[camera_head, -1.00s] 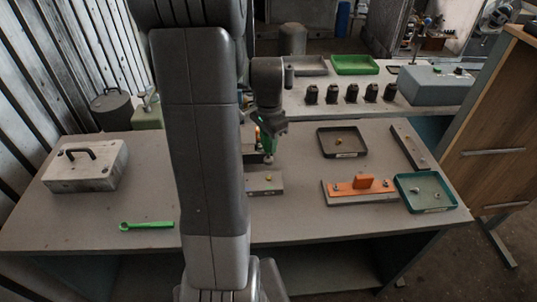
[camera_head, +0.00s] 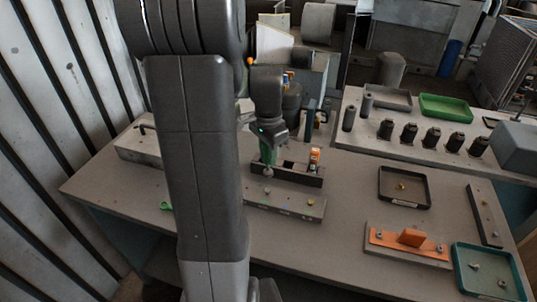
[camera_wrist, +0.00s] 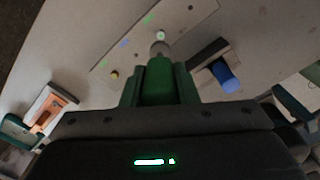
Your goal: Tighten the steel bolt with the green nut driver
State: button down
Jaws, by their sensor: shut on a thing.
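My gripper (camera_head: 268,138) is shut on the green nut driver (camera_head: 267,156), which hangs with its socket downward. In the wrist view, the green driver (camera_wrist: 158,82) points away from me, and its grey socket is at the far end. A grey metal block (camera_head: 285,206) lies on the table below the driver. In the wrist view, a small pale round bolt head (camera_wrist: 160,35) shows on the block just beyond the socket. I cannot tell whether they touch. A brass bolt (camera_wrist: 114,75) also sits on the block.
A dark holder (camera_head: 292,178) with an orange item stands behind the block. A dark tray (camera_head: 404,203), an orange fixture (camera_head: 410,240) and a teal tray (camera_head: 460,270) are to the right. A grey case (camera_head: 135,150) and a green spanner (camera_head: 166,206) are partly hidden by my arm.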

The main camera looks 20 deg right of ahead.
aim_at(267, 171)
jog(key=shift+a+f, duration=0.15)
jog(key=shift+f, duration=0.1)
jog(key=shift+f+b, duration=2.2)
jog(key=shift+f, duration=0.45)
jog(key=shift+f, duration=0.3)
